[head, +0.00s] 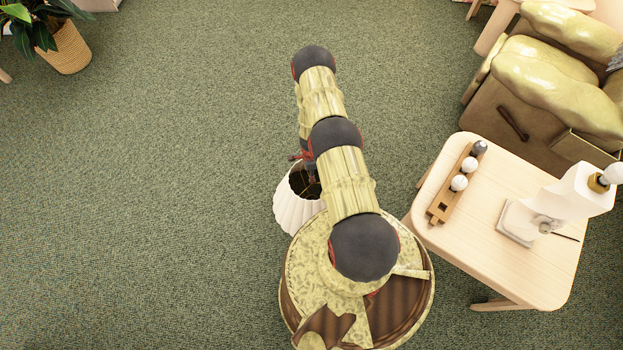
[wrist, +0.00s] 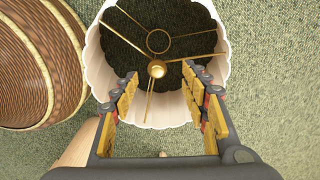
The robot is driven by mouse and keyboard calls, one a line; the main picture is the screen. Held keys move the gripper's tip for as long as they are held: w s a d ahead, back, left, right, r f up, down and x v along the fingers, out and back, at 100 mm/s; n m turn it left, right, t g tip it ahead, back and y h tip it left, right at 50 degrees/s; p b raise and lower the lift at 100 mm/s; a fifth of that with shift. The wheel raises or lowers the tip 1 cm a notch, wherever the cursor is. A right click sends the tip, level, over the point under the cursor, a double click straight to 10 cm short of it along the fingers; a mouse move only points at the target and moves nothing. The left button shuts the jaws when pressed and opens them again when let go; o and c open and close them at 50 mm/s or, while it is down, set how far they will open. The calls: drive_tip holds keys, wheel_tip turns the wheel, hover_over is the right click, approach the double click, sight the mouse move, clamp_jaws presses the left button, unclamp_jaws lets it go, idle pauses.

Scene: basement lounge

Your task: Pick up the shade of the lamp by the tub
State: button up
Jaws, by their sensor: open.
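A white, scalloped lampshade (head: 289,210) stands open end up on the green carpet, partly hidden by my arm in the head view. The wrist view shows the shade (wrist: 97,60) from above, with a brass ring and spokes inside. My gripper (wrist: 160,72) is open and empty; its two yellow-padded fingers overlap the shade's opening and near rim. I cannot tell how far the fingertips are above or inside the rim. In the head view the gripper is mostly hidden under my arm. A white lamp (head: 570,197) with a bare bulb stands on the table at the right.
The light wooden table (head: 480,265) also holds a wooden block (head: 440,207) with two white bulbs and one grey. An olive-cushioned armchair (head: 525,125) stands behind it. A potted plant in a woven basket (head: 67,48) is at the upper left. The carpet on the left is clear.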

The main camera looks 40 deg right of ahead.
drive_tip(key=shift+s+f+b, duration=0.15)
drive_tip(key=shift+f+b, duration=0.65)
drive_tip(key=shift+b, duration=0.45)
drive_tip(key=shift+s+f+b, duration=0.1)
drive_tip(key=shift+f+b, duration=0.7)
drive_tip(key=shift+b, duration=0.45)
drive_tip(key=shift+s+d+f+b, duration=0.15)
drive_tip(key=shift+f+b, duration=0.55)
drive_tip(key=shift+b, duration=0.05)
drive_tip(key=shift+f+b, duration=0.3)
drive_tip(key=shift+f, duration=0.55)
drive_tip(key=shift+c, duration=1.4)
clamp_jaws()
